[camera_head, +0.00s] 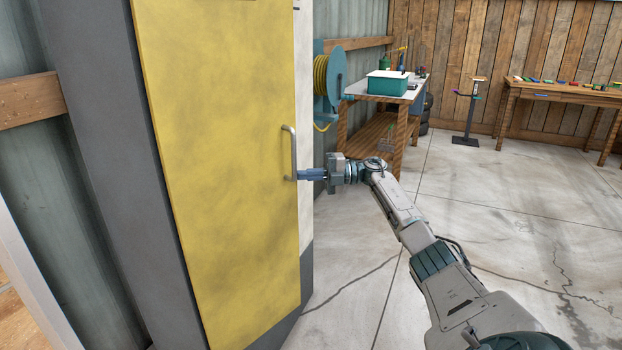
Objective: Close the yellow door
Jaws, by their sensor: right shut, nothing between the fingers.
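The yellow door (222,190) fills the left middle of the head view, set against a dark grey frame (100,130). A grey vertical bar handle (291,150) is near its right edge. My right gripper (303,175) is shut and empty, its blue fingers pointing left at the lower end of the handle. The fingertips overlap the handle's edge in the picture; I cannot tell whether they touch it. Whether the door is fully against its frame is not clear. My left gripper is not in view.
A teal hose reel (338,74) hangs on the wall right of the door. Behind it is a workbench (377,95) with a teal box (387,83). A small stand (467,120) and a wooden table (570,93) are at the back right. The concrete floor (510,200) is clear.

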